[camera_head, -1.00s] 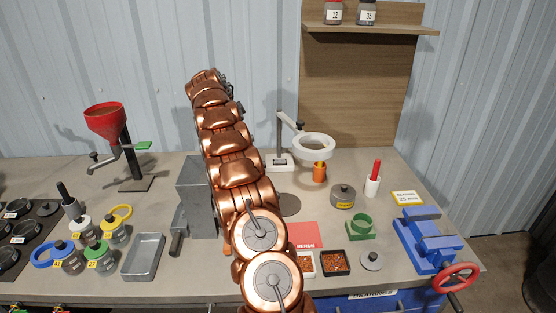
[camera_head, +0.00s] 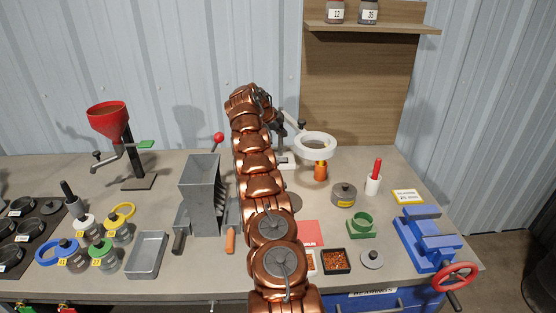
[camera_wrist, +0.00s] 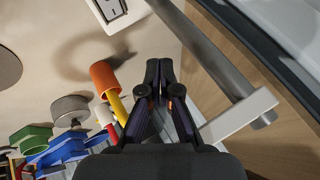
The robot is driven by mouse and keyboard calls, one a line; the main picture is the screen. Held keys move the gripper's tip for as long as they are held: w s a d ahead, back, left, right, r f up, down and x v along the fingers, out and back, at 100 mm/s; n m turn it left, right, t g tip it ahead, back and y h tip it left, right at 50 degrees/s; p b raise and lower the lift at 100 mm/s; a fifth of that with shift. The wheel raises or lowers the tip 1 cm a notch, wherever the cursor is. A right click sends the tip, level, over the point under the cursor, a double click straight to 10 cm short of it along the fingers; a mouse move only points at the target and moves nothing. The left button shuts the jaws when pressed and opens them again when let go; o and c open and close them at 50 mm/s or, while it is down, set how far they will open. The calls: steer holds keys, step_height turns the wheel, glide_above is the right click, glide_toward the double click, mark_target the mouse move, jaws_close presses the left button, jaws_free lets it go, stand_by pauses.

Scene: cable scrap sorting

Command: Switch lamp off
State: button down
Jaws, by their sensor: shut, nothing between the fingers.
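The lamp has a white ring head (camera_head: 315,146) on a grey post that rises from a white base (camera_head: 286,161) at the back of the bench. In the wrist view its base with a rocker switch (camera_wrist: 112,9) is cut by the top edge. The grey post (camera_wrist: 205,48) and a white bar (camera_wrist: 238,117) run along the right. I cannot tell whether the ring is lit. My gripper (camera_wrist: 158,80) is shut and empty, left of the post in the wrist view and apart from the switch. In the head view, my arm and gripper partly cover the post.
A grey hopper box (camera_head: 202,196) with a red-knobbed lever stands left of my arm. A grey lidded jar (camera_head: 343,195) and a blue vise (camera_head: 428,240) are to the right.

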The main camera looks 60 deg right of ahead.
step_height(320, 180, down, 2)
steer(key=b, duration=0.2)
glide_above(278, 159)
steer(key=f, duration=0.5)
steer(key=shift+s+d, duration=0.15)
steer(key=shift+d, duration=0.1)
steer(key=shift+a+f+b, duration=0.1)
steer(key=shift+f+b, duration=0.75)
steer(key=shift+b, duration=0.05)
steer(key=shift+w+f+b, duration=0.25)
steer(key=shift+f+b, duration=0.5)
steer(key=shift+b, duration=0.85)
stand_by(1.1)
steer(key=shift+r, duration=0.1)
steer(key=shift+s+r, duration=0.15)
steer(key=shift+r, duration=0.5)
